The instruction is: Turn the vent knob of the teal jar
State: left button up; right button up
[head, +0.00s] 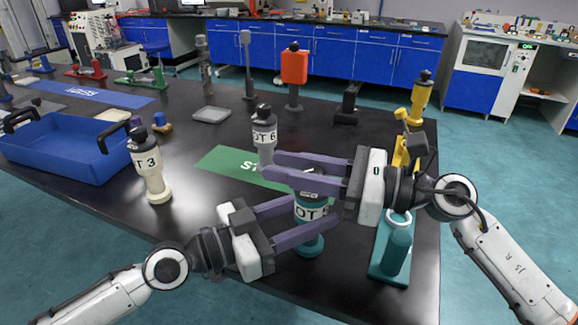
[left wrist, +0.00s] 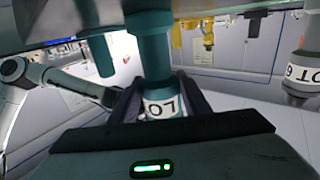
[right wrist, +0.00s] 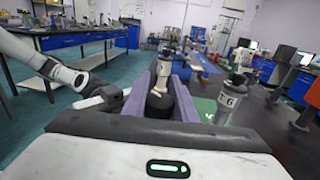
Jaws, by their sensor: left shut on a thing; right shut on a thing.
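The teal jar (head: 309,246) stands upright on the black table, with a white label around its body. My left gripper (head: 325,219) is shut on the jar's body at the label. The jar also shows between its fingers in the left wrist view (left wrist: 153,62). My right gripper (head: 279,170) reaches across from the right at the jar's top. In the right wrist view the black vent knob (right wrist: 159,106) sits between its fingers, which are shut on it. In the head view the fingers mostly hide the knob.
A grey jar marked 6 (head: 264,140) stands close behind my right fingertips. A cream jar marked 3 (head: 156,181) stands left. A teal stand (head: 386,272) is at the right edge, with a yellow one (head: 401,151) behind it. A green mat (head: 222,160) and blue tray (head: 60,160) lie left.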

jog(key=shift+w+f+m+t+h, duration=0.15)
jog(key=shift+m+t+h, duration=0.2)
jog(key=shift+t, duration=0.25)
jog(key=shift+w+d+m+t+h, duration=0.1)
jog(key=shift+w+m+t+h, duration=0.1)
jog(key=shift+m+t+h, duration=0.85)
jog(key=shift+w+d+m+t+h, duration=0.2)
jog(key=shift+m+t+h, duration=0.4)
jog(key=shift+m+t, duration=0.8)
jog(key=shift+w+d+m+t+h, duration=0.15)
jog(key=shift+m+t+h, duration=0.65)
jog(key=shift+t, duration=0.85)
jog(key=shift+w, duration=0.1)
jog(key=shift+w+d+t+h, duration=0.1)
jog(key=shift+t+h, duration=0.2)
jog(key=o, duration=1.1)
jog(key=shift+w+d, duration=0.1)
jog(key=v, duration=1.2)
